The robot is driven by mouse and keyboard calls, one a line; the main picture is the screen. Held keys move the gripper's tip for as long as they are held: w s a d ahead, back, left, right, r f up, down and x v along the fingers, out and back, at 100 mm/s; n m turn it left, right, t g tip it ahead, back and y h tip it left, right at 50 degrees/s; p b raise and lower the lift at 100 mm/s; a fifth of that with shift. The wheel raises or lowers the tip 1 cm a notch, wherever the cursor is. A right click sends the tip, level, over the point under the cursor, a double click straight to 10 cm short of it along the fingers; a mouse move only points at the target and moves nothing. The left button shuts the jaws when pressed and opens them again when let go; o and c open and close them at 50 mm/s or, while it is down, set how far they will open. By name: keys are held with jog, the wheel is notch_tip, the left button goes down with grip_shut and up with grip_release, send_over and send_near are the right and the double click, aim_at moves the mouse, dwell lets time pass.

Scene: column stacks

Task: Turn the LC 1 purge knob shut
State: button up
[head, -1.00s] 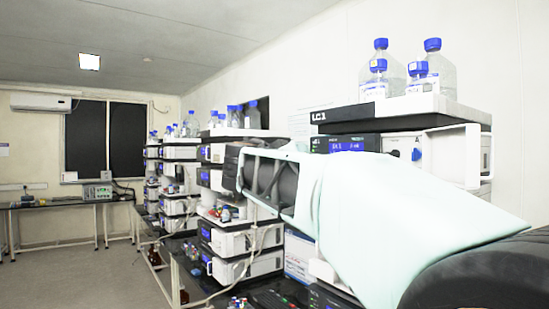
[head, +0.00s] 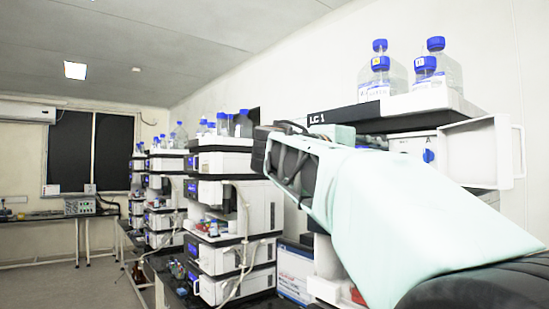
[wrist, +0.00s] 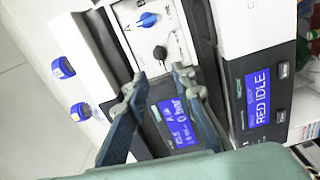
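The LC 1 stack (head: 316,118) stands at the right in the head view. Its front has a blue knob (head: 428,156) beside a letter A. In the wrist view the white panel (wrist: 185,47) carries this blue knob (wrist: 146,20) and a black knob (wrist: 160,53). I cannot read which one is labelled purge. My gripper (wrist: 158,73) is open and empty. Its fingertips are just below the black knob in the picture, apart from each other, with a lit blue display (wrist: 175,124) between the fingers. In the head view my arm hides much of the stack's front.
Several blue-capped bottles (head: 436,65) stand on top of the stack. A white open frame or door (head: 485,152) juts out at its right. Another display (wrist: 262,100) reads "RED IDLE" in the wrist view. More instrument stacks (head: 215,200) line the bench to the left; floor (head: 85,285) is clear.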

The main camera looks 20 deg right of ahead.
jog(key=p+x, duration=0.3)
jog(key=x, duration=0.6)
jog(key=shift+c, duration=0.5)
jog(key=shift+a, duration=0.1)
grip_shut()
